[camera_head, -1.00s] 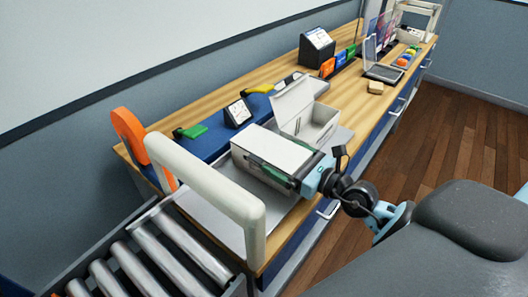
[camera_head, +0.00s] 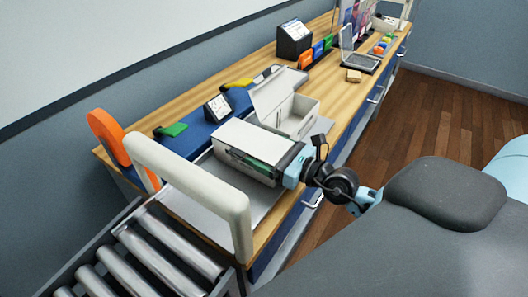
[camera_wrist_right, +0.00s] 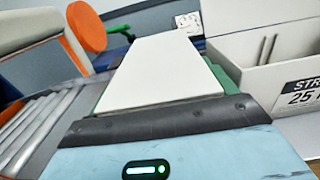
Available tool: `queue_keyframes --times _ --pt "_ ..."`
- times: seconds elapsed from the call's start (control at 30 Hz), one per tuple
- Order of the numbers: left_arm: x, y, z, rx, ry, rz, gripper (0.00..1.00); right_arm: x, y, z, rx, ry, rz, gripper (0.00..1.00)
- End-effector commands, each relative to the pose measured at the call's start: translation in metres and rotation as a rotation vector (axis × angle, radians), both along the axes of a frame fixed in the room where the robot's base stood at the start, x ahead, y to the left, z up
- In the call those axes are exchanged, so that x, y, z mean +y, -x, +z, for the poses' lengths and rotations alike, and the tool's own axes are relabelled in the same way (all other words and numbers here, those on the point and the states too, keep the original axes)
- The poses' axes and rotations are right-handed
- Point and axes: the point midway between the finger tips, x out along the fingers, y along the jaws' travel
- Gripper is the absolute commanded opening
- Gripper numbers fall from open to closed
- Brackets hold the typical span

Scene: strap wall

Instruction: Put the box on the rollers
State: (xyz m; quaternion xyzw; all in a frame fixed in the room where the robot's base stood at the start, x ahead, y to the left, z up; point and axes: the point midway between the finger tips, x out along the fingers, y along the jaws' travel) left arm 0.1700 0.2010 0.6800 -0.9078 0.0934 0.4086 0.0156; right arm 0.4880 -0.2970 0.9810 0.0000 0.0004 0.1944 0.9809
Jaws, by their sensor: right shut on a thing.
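A white closed box (camera_head: 262,137) lies on or just above the bare metal plate of the strapping station; I cannot tell if it touches. It also shows in the right wrist view (camera_wrist_right: 165,65), directly ahead of the palm. My right gripper (camera_head: 276,168) is shut on the box's near right end, with green strips beside the grip. The fingertips are mostly hidden. The metal rollers (camera_head: 150,262) are at the lower left, beyond a white arch (camera_head: 190,172) standing between them and the box. They also show in the right wrist view (camera_wrist_right: 38,120). My left gripper is not in view.
An open white box (camera_head: 290,112) stands close behind the held box. An orange disc (camera_head: 105,135) is by the arch. The rollers are clear.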

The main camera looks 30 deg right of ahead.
Motion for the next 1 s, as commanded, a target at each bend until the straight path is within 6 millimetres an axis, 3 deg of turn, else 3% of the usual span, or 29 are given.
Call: queue_keyframes --times 0.37,0.67,1.0 --pt "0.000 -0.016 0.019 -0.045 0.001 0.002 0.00 0.000 0.000 0.038 -0.011 -0.002 -0.001 0.55" --pt "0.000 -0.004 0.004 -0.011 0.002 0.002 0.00 -0.012 0.031 0.029 0.005 0.001 0.001 0.55" --pt "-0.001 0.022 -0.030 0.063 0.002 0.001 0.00 -0.036 0.089 0.023 0.014 0.003 0.001 0.55"
